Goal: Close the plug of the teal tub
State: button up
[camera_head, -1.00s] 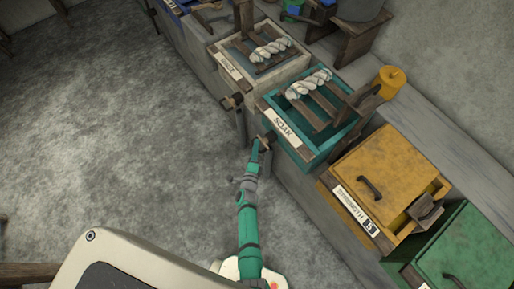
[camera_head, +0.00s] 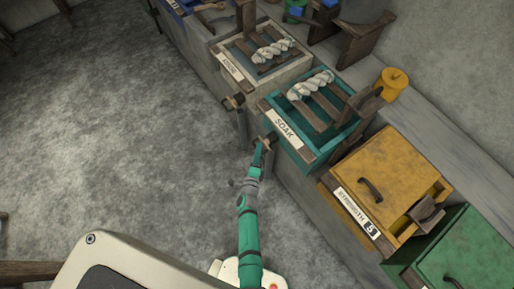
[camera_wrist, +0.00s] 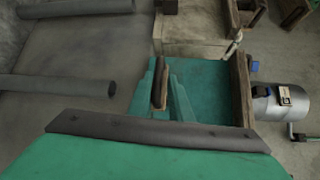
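The teal tub (camera_head: 327,151), labelled SOAK, stands in the row of tubs and holds a twisted pale hank (camera_head: 310,84) over wooden slats. A small brown wooden plug handle (camera_head: 270,136) sticks out low on its front, near the left corner. My gripper (camera_head: 264,143) is at this handle, its fingers overlapping it in the head view. In the wrist view a brown wooden piece (camera_wrist: 160,84) stands at my teal fingers (camera_wrist: 178,98), with a teal surface behind. Whether the fingers grip the handle is unclear, and the plug's seat is hidden.
A pale tub (camera_head: 256,84) with its own hank and wooden plug handle (camera_head: 234,101) is to the left. A yellow lidded box (camera_head: 395,170) and a green one (camera_head: 470,250) stand to the right. The grey floor (camera_head: 120,130) left of the row is clear.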

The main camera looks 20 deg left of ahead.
jog(key=f+v, duration=0.1)
jog(key=v, duration=0.8)
jog(key=shift+r, duration=0.3)
jog(key=shift+s+a, duration=0.15)
jog(key=shift+a, duration=0.1)
jog(key=s+d+r+n+h, duration=0.1)
jog(key=s+d+r+n, duration=0.3)
jog(key=s+d+r, duration=0.25)
jog(key=s+d+r+n, duration=0.4)
jog(key=s+d+r, duration=0.1)
jog(key=s, duration=0.3)
jog(key=s+d+r+n+h, duration=0.1)
jog(key=s+r+n, duration=0.3)
jog(key=r, duration=0.5)
jog(key=s+d+r+n+h, duration=0.1)
jog(key=s+d+r+n, duration=0.3)
jog(key=s+r, duration=0.3)
jog(key=shift+r+n+g, duration=0.3)
jog(key=shift+r+n, duration=0.3)
jog(key=shift+r, duration=0.3)
